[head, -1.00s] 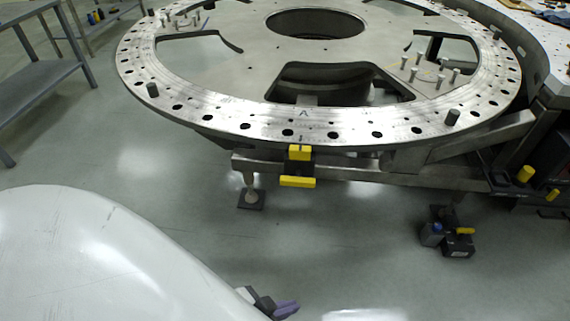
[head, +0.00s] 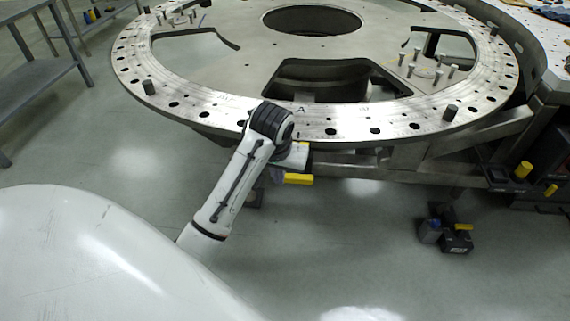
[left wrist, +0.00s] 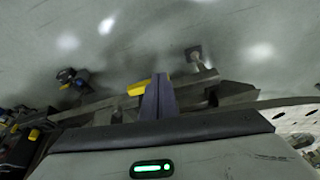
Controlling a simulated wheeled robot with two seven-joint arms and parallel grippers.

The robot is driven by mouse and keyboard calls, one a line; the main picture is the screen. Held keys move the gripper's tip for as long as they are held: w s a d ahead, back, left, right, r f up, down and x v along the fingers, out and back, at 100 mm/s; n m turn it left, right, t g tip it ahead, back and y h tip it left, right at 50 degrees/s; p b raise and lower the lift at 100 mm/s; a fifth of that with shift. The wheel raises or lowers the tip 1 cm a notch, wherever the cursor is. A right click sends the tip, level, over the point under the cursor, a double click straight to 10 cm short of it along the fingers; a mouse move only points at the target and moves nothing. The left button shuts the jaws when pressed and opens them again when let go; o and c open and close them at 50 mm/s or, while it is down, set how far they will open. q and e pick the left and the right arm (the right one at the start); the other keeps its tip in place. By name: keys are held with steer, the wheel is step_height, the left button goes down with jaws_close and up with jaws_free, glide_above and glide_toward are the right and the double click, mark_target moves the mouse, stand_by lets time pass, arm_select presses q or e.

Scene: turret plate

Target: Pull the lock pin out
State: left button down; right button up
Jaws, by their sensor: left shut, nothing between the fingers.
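The round metal turret plate (head: 400,122) fills the upper part of the head view, with a ring of holes along its rim. At its front edge, below the "A" mark, is a lock fitting with a yellow bar (head: 299,179). My left arm covers most of a second yellow piece above the bar. I cannot tell which yellow part belongs to the lock pin. My left gripper (head: 278,173) is at the left end of the bar, its fingers shut and empty. In the left wrist view, the shut fingers (left wrist: 158,98) stand beside a yellow piece (left wrist: 139,88); contact is unclear.
A metal support frame (head: 400,165) runs under the plate. Dark items with a yellow part (head: 456,240) sit on the floor at right. A grey shelf unit (head: 40,80) stands at far left. The floor in front of the plate is mostly clear.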

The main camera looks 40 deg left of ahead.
arm_select(q)
steer(key=w+a+r+n, duration=0.1)
steer(key=w+a+r, duration=0.1)
steer(key=w+r, duration=0.2)
steer(key=shift+w+r+n, duration=0.3)
steer(key=shift+r+n, duration=0.1)
steer(key=shift+f, duration=0.1)
steer(key=x, duration=1)
